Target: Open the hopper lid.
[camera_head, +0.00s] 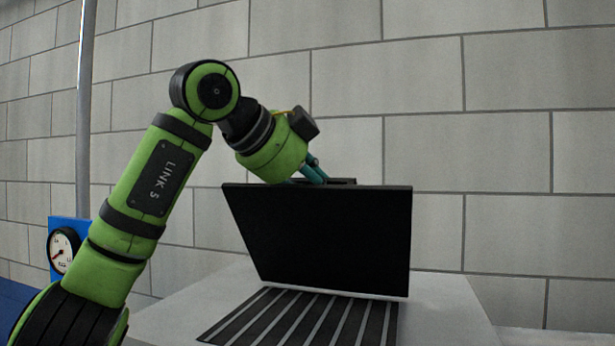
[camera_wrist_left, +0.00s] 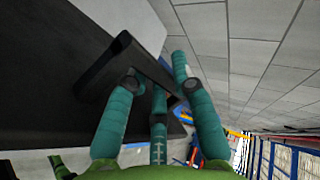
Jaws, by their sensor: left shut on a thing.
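The black hopper lid (camera_head: 325,240) stands raised and steeply tilted above a grille with dark slats (camera_head: 305,318) on the pale hopper top (camera_head: 450,305). Its dark handle (camera_head: 343,181) shows just above its upper edge, partly hidden behind it. My left gripper (camera_head: 314,174) reaches over that edge, its teal fingertips partly hidden. In the left wrist view the teal fingers of my left gripper (camera_wrist_left: 160,88) are shut around the black bar of the handle (camera_wrist_left: 149,66), with the dark lid face (camera_wrist_left: 45,60) beside it. My right gripper is in neither view.
A grey block wall (camera_head: 500,150) stands behind the hopper. A blue panel with a round white gauge (camera_head: 62,250) and a vertical metal pole (camera_head: 85,110) are at the left. The space right of the lid looks clear. Blue and orange racking (camera_wrist_left: 270,150) shows in the left wrist view.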

